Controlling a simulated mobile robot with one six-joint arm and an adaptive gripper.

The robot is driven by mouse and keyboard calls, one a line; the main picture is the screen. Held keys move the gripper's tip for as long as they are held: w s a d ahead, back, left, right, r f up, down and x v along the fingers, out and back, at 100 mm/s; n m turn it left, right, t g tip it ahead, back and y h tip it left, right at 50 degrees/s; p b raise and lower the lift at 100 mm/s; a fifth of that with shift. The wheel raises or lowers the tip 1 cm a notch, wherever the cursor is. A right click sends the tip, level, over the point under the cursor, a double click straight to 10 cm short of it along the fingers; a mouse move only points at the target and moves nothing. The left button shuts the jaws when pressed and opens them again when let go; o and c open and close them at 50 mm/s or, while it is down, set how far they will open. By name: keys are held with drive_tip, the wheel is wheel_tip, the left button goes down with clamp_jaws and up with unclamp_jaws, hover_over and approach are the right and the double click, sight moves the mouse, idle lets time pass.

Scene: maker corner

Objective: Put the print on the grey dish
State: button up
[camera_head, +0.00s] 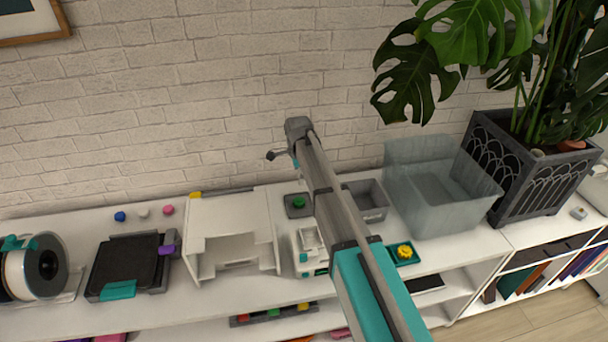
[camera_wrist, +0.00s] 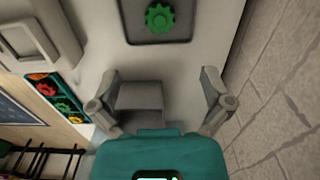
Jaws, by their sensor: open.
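A dark grey square dish (camera_head: 290,211) lies on the white shelf top, with a green gear-shaped print (camera_head: 299,202) on it. In the wrist view the dish (camera_wrist: 132,38) and green gear (camera_wrist: 160,18) are at the top, beyond my gripper (camera_wrist: 159,76). My gripper is open and empty, above the shelf near the wall. My arm hides part of the shelf top.
A grey bin (camera_head: 375,213) and a translucent tub (camera_head: 440,205) stand right of my arm, beside a plant pot (camera_head: 520,180). A white device (camera_head: 306,262) and white open box (camera_head: 232,222) stand left, then a black-bed machine (camera_head: 125,262) and spool (camera_head: 40,267). The wall is close behind.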

drive_tip(key=shift+s+d, duration=0.1)
drive_tip(key=s+d+n, duration=1.4)
drive_tip(key=s+d, duration=1.1)
drive_tip(key=s, duration=0.2)
drive_tip(key=shift+n, duration=0.4)
drive_tip(key=shift+a, duration=0.1)
drive_tip(key=shift+c, duration=0.3)
